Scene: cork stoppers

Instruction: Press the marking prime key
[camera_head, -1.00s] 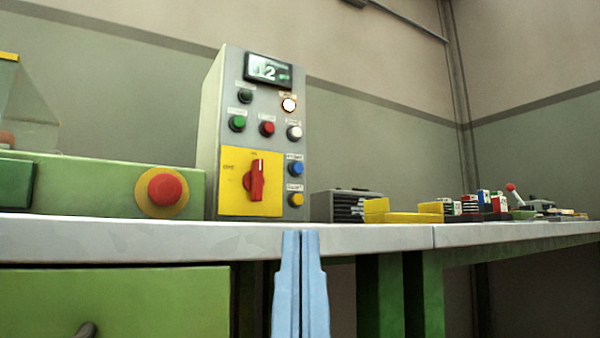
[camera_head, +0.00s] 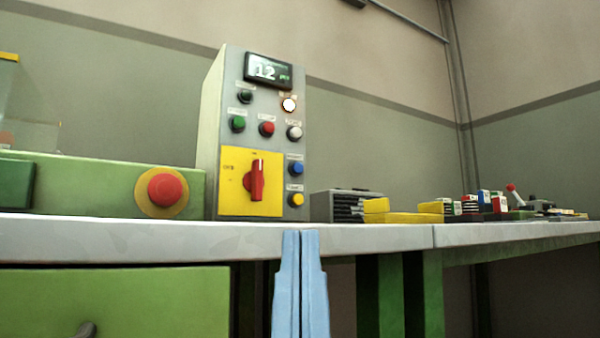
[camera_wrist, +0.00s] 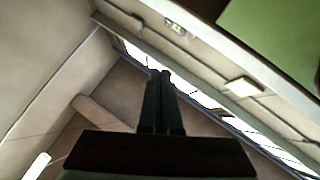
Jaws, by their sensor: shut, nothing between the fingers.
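A grey control panel (camera_head: 262,130) stands upright on the workbench, left of centre in the head view. It carries a small display (camera_head: 268,70) reading 12, a lit white lamp (camera_head: 289,105), and black (camera_head: 245,96), green (camera_head: 237,123), red (camera_head: 267,128), white (camera_head: 294,132), blue (camera_head: 296,168) and yellow (camera_head: 296,199) buttons. The labels are too small to read, so I cannot tell which is the marking prime key. A red rotary switch (camera_head: 256,180) sits on a yellow plate. My gripper (camera_head: 301,234) is shut and empty, pointing up in front of the bench edge, below the panel and apart from it.
A red emergency stop (camera_head: 165,188) is on the green machine at left. A dark vented box (camera_head: 345,204), yellow trays (camera_head: 402,216) and small boxes (camera_head: 480,203) stand to the right. The bench's front edge (camera_head: 370,238) lies behind my gripper.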

